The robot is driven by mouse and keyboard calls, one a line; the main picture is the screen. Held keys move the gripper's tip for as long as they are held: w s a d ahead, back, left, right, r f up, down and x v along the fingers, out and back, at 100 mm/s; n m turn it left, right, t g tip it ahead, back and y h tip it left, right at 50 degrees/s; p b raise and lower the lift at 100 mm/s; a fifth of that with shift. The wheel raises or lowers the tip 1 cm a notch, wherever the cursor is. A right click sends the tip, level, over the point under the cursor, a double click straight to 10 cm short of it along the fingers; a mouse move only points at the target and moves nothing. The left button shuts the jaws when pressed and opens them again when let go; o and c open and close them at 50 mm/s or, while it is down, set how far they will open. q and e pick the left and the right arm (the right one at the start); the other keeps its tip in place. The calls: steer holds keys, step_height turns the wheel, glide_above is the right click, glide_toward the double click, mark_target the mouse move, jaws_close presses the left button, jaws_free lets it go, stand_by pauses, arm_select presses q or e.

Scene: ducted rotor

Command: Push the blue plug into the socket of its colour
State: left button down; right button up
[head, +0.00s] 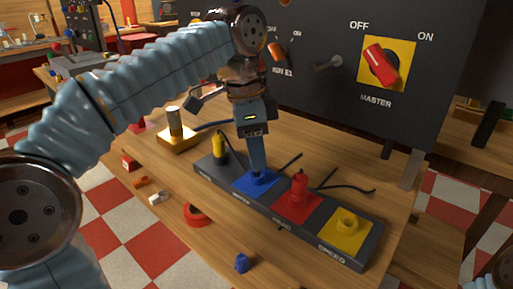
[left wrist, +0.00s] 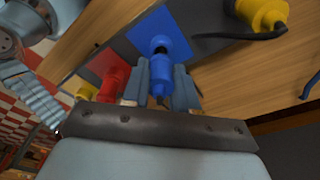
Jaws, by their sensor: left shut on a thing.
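The socket strip (head: 305,232) is a dark bar on the wooden table, with a blue plate (head: 247,183) second from the left. My left gripper (head: 257,166) points down over this plate. In the left wrist view its two fingers (left wrist: 160,88) are shut on the blue plug (left wrist: 174,50), one finger on each side. The plug stands over the blue plate (left wrist: 142,33), its end at or very close to the socket. I cannot tell how deep it sits. In the head view the fingers hide most of the plug. My right gripper is not in view.
A yellow plug (head: 219,146) stands at the strip's left end and a red plug (head: 299,187) on the red plate. The yellow socket (head: 347,222) is at the right end. A dark panel with a red MASTER switch (head: 381,64) rises behind.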

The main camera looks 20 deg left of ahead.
arm_select(q)
steer(key=shift+f+b, duration=0.8)
steer(key=shift+f, duration=0.35)
steer(key=c, duration=0.8)
jaws_free()
steer(key=shift+s+a+r+p, duration=0.25)
steer(key=shift+r+p, duration=0.45)
steer(key=shift+r, duration=1.6)
steer(key=shift+s+a+r+p, duration=0.1)
steer(key=shift+a+r+p, duration=0.5)
steer(key=shift+r, duration=1.65)
steer(key=shift+s+a+r+p, duration=0.15)
steer(key=shift+r+p, duration=0.7)
steer(key=shift+r, duration=1.45)
